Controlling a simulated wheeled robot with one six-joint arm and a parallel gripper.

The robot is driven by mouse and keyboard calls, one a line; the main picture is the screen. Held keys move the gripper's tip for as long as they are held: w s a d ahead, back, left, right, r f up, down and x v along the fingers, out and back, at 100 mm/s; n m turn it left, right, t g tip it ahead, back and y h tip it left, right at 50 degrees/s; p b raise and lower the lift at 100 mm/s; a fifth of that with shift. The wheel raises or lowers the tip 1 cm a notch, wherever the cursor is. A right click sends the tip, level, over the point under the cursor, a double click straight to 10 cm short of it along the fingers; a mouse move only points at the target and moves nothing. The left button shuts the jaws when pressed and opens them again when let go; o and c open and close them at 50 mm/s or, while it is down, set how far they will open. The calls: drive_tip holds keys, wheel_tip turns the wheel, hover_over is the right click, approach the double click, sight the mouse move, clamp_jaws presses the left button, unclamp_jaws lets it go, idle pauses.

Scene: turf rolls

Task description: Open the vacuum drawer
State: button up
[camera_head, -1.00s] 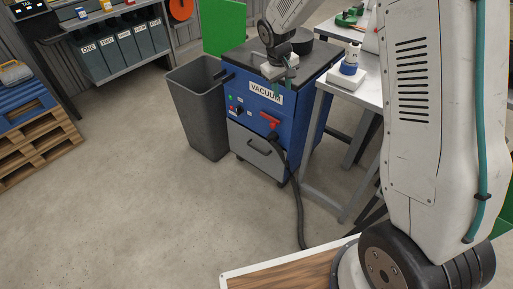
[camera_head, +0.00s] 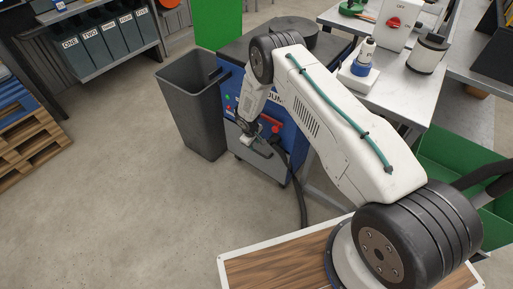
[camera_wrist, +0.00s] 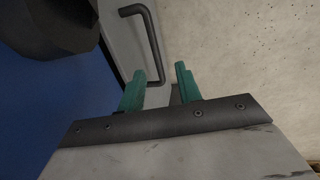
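The blue vacuum cabinet (camera_head: 293,140) stands on the floor, partly hidden behind my arm. Its grey drawer (camera_head: 270,168) is low on the front and looks flush with the cabinet. The dark bar handle (camera_head: 264,152) is on the drawer front. In the wrist view the handle (camera_wrist: 151,38) runs down toward the gap between my two teal fingers. My gripper (camera_head: 243,143) is at the drawer front, by the handle's left end. In the wrist view my gripper (camera_wrist: 162,78) is open, its fingers apart. I cannot tell whether it touches the handle.
A dark grey bin (camera_head: 190,110) stands close to the left of the cabinet. A black hose (camera_head: 302,195) hangs at the cabinet's right front. A metal table (camera_head: 385,88) stands on the right. The floor (camera_head: 130,200) in front and to the left is clear.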

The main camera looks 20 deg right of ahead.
sight(258, 152)
drive_tip(key=f, duration=0.2)
drive_tip(key=d+f, duration=0.1)
drive_tip(key=f, duration=0.1)
drive_tip(key=d+f, duration=0.1)
drive_tip(key=f, duration=0.2)
drive_tip(key=shift+w+d, duration=0.1)
drive_tip(key=shift+w, duration=0.3)
clamp_jaws()
